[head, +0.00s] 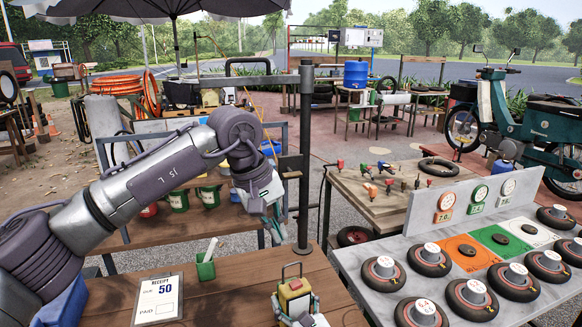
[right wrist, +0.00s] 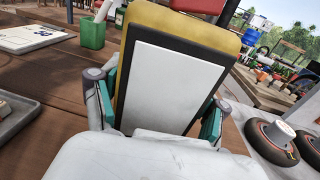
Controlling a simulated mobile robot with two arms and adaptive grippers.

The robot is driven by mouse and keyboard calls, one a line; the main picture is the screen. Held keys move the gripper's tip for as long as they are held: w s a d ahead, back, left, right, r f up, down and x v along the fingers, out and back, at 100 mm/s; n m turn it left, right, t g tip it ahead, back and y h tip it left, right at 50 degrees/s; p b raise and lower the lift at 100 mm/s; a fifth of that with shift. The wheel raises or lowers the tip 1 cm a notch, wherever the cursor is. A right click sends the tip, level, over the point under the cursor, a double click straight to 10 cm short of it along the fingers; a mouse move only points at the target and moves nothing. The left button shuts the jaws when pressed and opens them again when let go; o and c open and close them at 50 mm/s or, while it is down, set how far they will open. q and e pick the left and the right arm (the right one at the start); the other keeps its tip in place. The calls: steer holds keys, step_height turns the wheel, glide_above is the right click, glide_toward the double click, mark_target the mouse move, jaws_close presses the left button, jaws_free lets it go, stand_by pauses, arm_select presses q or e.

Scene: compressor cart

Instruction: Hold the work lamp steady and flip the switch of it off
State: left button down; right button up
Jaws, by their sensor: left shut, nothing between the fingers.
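The work lamp (head: 294,296) is a small yellow box with a dark handle, upright at the front edge of the wooden table in the head view. In the right wrist view the lamp (right wrist: 180,80) fills the middle, with a white panel in a black frame and a yellow edge. My right gripper (right wrist: 158,118) has its teal finger pads on both sides of the lamp and is shut on it. I cannot make out the switch. My left gripper (head: 270,207) is shut and empty, raised above and behind the lamp, apart from it.
A grey bench (head: 375,290) with several wheels stands right.

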steer(key=o, duration=0.4)
steer(key=shift+d, duration=0.1)
steer(key=shift+s, duration=0.1)
